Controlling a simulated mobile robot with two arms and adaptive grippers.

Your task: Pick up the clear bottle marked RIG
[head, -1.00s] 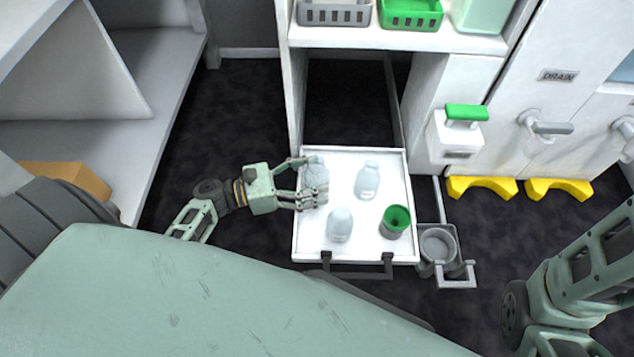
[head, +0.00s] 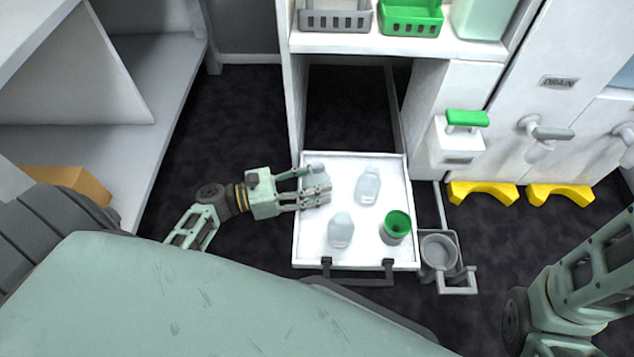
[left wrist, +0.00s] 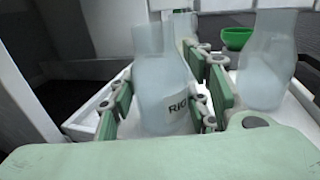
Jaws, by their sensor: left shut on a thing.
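The clear bottle marked RIG (left wrist: 162,95) stands between the fingers of my left gripper in the left wrist view, its label facing the camera. My left gripper (head: 317,183) is shut on this bottle over the left side of the white tray (head: 312,257). In the head view the fingers hide most of the bottle. I cannot tell whether it is clear of the tray floor. My right arm shows at the lower right of the head view, but its gripper fingers are out of the picture.
Two other clear bottles stand on the tray, one at the back (head: 367,188) and one in front (head: 340,230). A green-topped cup (head: 396,226) is at the right. A grey cup holder (head: 438,250) sits beside the tray. A shelf with baskets (head: 410,14) is behind.

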